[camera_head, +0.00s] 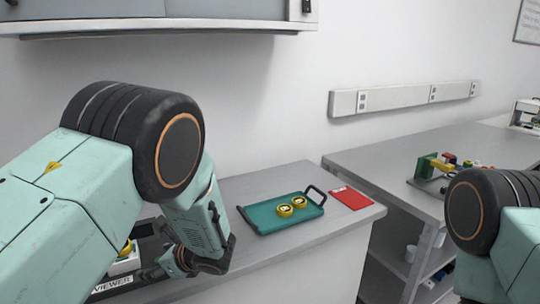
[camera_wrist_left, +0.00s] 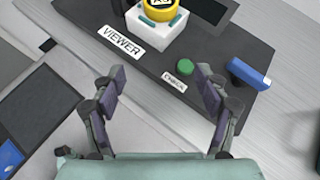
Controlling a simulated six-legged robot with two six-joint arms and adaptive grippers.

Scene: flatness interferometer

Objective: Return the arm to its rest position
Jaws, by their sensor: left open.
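My left arm comes in from the left in the head view, bent down over the bench. Its gripper (camera_head: 168,266) is low beside the dark viewer unit (camera_head: 145,240), partly hidden by my own arm. In the left wrist view my left gripper (camera_wrist_left: 162,78) is open, with nothing between its fingers. Beyond the fingers is the viewer unit (camera_wrist_left: 215,52), with a white block (camera_wrist_left: 160,32) carrying a yellow disc (camera_wrist_left: 161,9). My right arm shows only in part at the right edge of the head view; its gripper is out of view.
A teal tray (camera_head: 262,217) with two yellow discs (camera_head: 292,207) and a red card (camera_head: 350,198) lie on the bench. A cabinet (camera_head: 160,18) hangs above. A second bench (camera_head: 390,168) stands right.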

